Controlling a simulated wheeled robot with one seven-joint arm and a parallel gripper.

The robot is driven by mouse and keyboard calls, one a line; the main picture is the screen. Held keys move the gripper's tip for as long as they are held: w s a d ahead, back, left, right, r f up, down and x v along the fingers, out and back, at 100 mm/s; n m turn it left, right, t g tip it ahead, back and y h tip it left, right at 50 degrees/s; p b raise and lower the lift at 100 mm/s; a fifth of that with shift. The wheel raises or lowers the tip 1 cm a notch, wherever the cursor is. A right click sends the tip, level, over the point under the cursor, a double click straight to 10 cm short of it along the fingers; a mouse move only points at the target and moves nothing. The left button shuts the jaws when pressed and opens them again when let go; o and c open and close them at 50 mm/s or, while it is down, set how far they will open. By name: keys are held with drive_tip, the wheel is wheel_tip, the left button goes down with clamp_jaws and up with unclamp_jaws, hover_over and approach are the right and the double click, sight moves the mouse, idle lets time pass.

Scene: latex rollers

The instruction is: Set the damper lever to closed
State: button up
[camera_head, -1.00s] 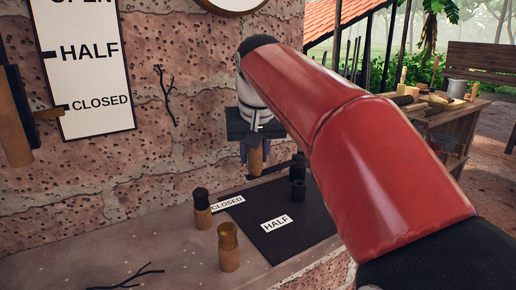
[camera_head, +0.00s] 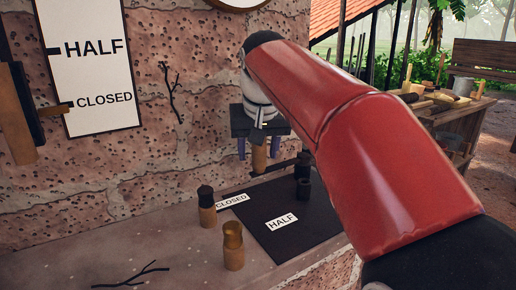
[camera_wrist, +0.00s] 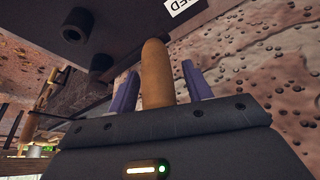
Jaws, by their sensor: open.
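A lever with an upright wooden handle (camera_head: 259,158) and a dark bar (camera_head: 282,164) stands over a black plate (camera_head: 300,238) on the ledge. The plate carries a CLOSED label (camera_head: 232,201) and a HALF label (camera_head: 282,221). The bar runs from the handle toward a black post (camera_head: 303,186). My gripper (camera_head: 259,150) points down over the handle with its purple fingers open. In the wrist view the handle (camera_wrist: 156,75) stands between the two fingers (camera_wrist: 160,88), with gaps at both sides. Part of the plate is hidden behind my red arm.
A wall board (camera_head: 98,75) reads HALF and CLOSED, with a wooden pointer (camera_head: 57,109) beside CLOSED. Two wooden pegs (camera_head: 207,208) (camera_head: 233,246) stand on the ledge left of the plate. A twig lies at the front. A cluttered workbench (camera_head: 455,105) stands at the right.

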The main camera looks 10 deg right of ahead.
drive_tip(key=shift+r, duration=0.15)
drive_tip(key=p+v, duration=0.1)
drive_tip(key=v, duration=0.6)
drive_tip(key=shift+r, duration=0.25)
drive_tip(key=shift+s, duration=0.25)
